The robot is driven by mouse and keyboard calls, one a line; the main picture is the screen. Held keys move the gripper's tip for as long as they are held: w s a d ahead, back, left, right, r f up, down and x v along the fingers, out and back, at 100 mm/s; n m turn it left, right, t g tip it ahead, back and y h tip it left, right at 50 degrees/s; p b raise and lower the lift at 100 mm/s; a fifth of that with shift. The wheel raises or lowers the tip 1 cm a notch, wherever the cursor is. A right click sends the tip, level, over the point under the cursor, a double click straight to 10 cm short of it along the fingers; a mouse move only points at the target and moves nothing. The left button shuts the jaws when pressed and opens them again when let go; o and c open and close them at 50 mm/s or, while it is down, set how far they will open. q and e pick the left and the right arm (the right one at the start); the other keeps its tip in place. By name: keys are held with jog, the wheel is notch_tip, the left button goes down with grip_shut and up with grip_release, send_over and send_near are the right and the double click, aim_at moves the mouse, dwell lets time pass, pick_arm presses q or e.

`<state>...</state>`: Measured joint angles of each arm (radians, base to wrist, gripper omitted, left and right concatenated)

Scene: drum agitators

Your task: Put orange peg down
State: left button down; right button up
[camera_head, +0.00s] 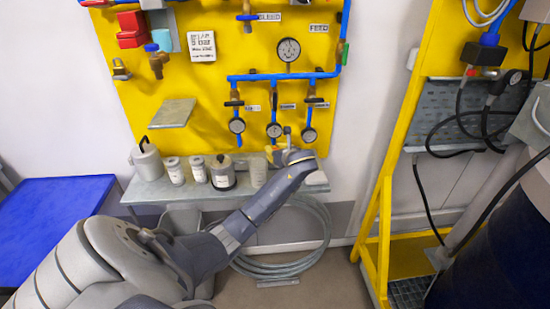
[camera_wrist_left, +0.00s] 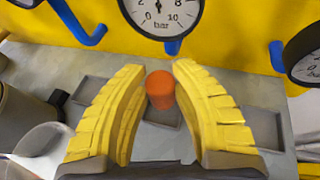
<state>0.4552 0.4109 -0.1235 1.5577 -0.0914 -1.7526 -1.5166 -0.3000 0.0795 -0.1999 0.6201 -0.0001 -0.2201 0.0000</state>
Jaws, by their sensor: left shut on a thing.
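The orange peg (camera_wrist_left: 160,90) shows in the left wrist view between the two yellow fingers of my left gripper (camera_wrist_left: 159,68). The gripper is shut on it. In the left wrist view dark shallow recesses (camera_wrist_left: 92,90) show in the shelf around the peg. I cannot tell whether the peg's lower end touches the shelf. My right gripper is not in view.
Several gauges, including one (camera_head: 274,130), hang from blue pipes close above the gripper. A yellow frame (camera_head: 383,190) stands at the right. A blue surface (camera_head: 45,225) is at far left.

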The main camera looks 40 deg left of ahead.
pick_arm(q)
jog(key=shift+f, duration=1.6)
jog(key=shift+f, duration=0.1)
jog(key=c, duration=1.1)
grip_release()
jog(key=shift+d, duration=0.15)
jog(key=v, duration=1.2)
